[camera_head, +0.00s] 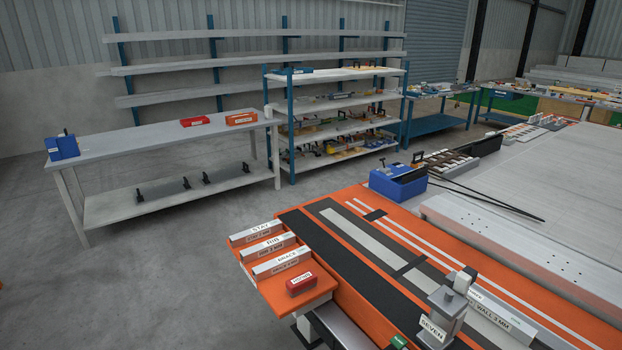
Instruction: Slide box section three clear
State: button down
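An orange jig table (365,205) fills the lower right, with dark strips and pale bars lying along it. A long grey bar (500,318) at the right carries a label ending in "WALL 3 MM"; part of its label is hidden. A grey block with a dark knob (440,312), labelled "SEVEN", stands in front of that bar. A wide pale beam (520,245) with small holes runs along the far side of the jig. I cannot read "three" as a section name on any piece. My gripper is not in view.
Label bars reading "STAY" (258,232), "RIB" (268,246) and "BRACE" (282,263) sit at the jig's left end by a red box (302,284). A blue bin (398,182) stands at the back edge. A grey bench (150,146) and shelving (335,128) stand beyond open floor (185,270).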

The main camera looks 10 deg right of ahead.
aim_at(518, 328)
jog(key=z, duration=1.6)
jog(key=i+j+z, duration=0.4)
jog(key=j, duration=0.25)
jog(key=i+j+z, duration=0.2)
jog(key=j, duration=0.2)
jog(key=i, duration=0.05)
